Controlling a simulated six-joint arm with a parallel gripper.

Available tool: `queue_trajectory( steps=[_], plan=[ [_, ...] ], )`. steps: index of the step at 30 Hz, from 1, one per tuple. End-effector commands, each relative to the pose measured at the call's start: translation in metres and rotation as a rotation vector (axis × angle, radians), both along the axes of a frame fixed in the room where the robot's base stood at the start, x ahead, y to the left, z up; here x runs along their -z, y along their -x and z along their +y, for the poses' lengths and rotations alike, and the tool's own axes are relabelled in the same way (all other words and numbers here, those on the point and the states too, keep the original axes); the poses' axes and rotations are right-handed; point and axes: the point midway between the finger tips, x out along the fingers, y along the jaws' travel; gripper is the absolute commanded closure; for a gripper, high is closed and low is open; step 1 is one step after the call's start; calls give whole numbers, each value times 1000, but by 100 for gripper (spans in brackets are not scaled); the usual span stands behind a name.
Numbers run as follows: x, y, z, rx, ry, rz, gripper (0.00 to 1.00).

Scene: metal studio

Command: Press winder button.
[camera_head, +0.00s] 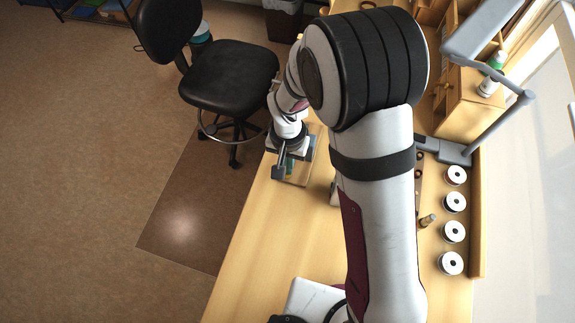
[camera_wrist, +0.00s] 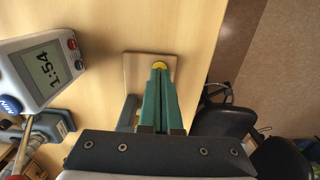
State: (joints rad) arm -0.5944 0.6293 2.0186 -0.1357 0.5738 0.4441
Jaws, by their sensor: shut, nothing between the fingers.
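A small round yellow button (camera_wrist: 159,65) sits on a flat wooden plate (camera_wrist: 133,65) on the bench, in the wrist view. I take this as the winder button; no label shows. My gripper (camera_wrist: 160,72) has its green fingers together, with the tips over the near part of the button, hiding some of it. I cannot tell if they touch it. In the head view my gripper (camera_head: 285,173) points down over the plate (camera_head: 301,177) near the bench's left edge; the button is hidden there.
A white timer (camera_wrist: 45,66) reading 1:54, with red and blue buttons, stands left of the plate in the wrist view, beside a blue-grey device (camera_wrist: 51,124). A black chair (camera_head: 232,75) stands left of the bench (camera_head: 262,245). Several white spools (camera_head: 454,202) line the right side.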

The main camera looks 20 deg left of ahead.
Motion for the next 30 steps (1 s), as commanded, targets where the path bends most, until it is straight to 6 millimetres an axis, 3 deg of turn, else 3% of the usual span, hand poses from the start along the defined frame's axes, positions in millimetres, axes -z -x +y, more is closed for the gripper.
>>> queue_trajectory(
  steps=[6,10,27,30],
  plan=[
    [-41,-1,0,0,-4,-5,100],
    [-56,-1,0,-1,-4,-6,100],
    [-64,-1,-1,-1,-3,-4,100],
    [-80,1,-16,31,-9,-4,100]
  ],
)
